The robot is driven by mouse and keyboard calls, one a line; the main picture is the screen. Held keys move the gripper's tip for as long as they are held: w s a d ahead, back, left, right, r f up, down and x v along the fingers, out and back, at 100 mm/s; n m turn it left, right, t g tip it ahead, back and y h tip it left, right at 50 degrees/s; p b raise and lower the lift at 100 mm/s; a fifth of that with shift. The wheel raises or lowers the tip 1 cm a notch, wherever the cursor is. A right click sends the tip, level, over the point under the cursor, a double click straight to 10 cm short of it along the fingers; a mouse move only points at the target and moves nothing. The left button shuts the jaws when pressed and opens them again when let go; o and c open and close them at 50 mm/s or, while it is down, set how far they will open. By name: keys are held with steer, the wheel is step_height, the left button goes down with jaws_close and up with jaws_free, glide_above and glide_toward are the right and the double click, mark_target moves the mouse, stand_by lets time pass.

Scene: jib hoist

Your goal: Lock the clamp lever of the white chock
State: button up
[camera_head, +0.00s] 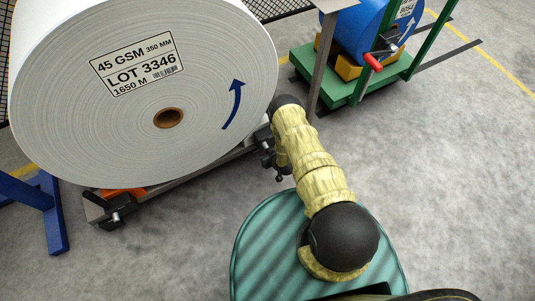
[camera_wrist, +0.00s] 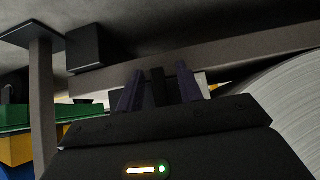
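In the wrist view, my gripper (camera_wrist: 158,88) has two dark purple fingers standing apart. A black upright bar (camera_wrist: 158,86) shows between them, with gaps on both sides; it may be the clamp lever, but I cannot be sure. A pale block (camera_wrist: 204,86) behind the fingers looks like the white chock, mostly hidden. In the head view, my gripper (camera_head: 272,158) is small and dark at the right end of the roll's cradle; its fingers and the white chock cannot be made out there.
A large white paper roll (camera_head: 200,110) rests above the cradle rail (camera_head: 190,176). An orange chock (camera_head: 122,193) with a black clamp (camera_head: 113,218) is at its left. A blue roll (camera_head: 360,28) sits on a green stand (camera_head: 335,88) behind a grey post (camera_head: 324,60). The floor at right is clear.

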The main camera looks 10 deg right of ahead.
steer(key=shift+r, duration=0.1)
steer(key=p+v, duration=0.6)
steer(key=v, duration=1.1)
steer(key=shift+r, duration=0.1)
